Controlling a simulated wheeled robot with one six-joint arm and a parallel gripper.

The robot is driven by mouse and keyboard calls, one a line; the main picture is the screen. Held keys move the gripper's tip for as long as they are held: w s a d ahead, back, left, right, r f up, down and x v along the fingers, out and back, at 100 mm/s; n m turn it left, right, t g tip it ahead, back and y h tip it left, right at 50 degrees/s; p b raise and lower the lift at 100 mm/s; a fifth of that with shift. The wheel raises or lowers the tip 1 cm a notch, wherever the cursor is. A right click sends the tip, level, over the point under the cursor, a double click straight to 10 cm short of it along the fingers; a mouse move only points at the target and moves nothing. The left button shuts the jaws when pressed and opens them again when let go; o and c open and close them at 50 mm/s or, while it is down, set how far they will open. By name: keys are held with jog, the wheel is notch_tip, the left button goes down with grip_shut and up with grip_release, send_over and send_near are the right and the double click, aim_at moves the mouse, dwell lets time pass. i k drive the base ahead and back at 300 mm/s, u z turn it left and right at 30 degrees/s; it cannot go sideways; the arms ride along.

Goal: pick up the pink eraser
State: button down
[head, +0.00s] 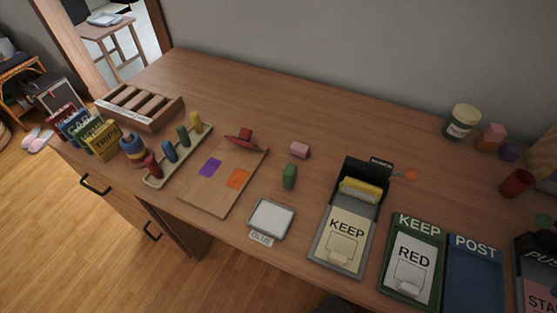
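A small pink block (299,149), which looks like the pink eraser, lies on the wooden desk (330,110) near the middle of the head view. A green block (289,176) stands just in front of it, close but apparently apart. My gripper is not in view, so its state does not show.
Left of the pink block is a wooden board (215,200) with purple and orange patches and a red object at its back. In front lies a white pad (270,219). A KEEP box (345,225) stands to the right, with trays beyond. The desk behind the block is clear.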

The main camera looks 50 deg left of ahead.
aim_at(298, 149)
jog(key=z, duration=0.05)
jog(key=k, duration=0.15)
jog(key=z, duration=2.15)
jog(key=k, duration=0.7)
jog(key=u, duration=3.6)
